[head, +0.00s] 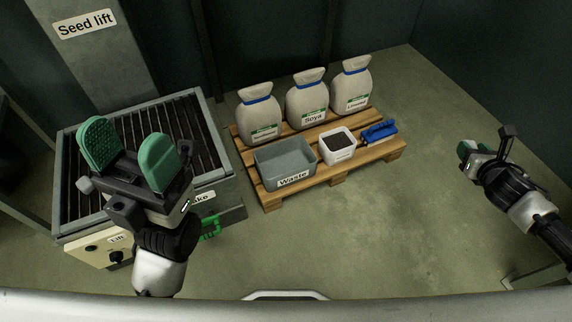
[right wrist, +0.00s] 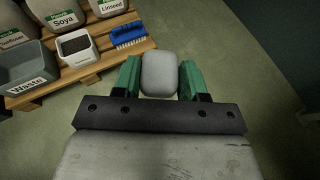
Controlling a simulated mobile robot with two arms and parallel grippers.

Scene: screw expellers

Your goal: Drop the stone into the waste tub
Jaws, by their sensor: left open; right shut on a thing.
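The stone (right wrist: 160,74) is a smooth pale grey block in the right wrist view. My right gripper (right wrist: 159,78) is shut on it, with a green finger on each side. In the head view my right gripper (head: 470,150) is at the right, above the floor and to the right of the pallet; the stone cannot be made out there. The waste tub (head: 267,176) is a grey open box labelled "Waste" at the pallet's front left, and it shows in the right wrist view (right wrist: 31,90) at the left. My left gripper (head: 131,150) is open and empty, in front of the slatted grate.
A wooden pallet (head: 337,178) also bears a white box of dark material (head: 339,147), a blue brush (head: 378,132) and three sacks (head: 307,102) along the back. The slatted grate (head: 190,120) stands left under the seed lift (head: 80,40). The floor (head: 400,230) between pallet and right arm is clear.

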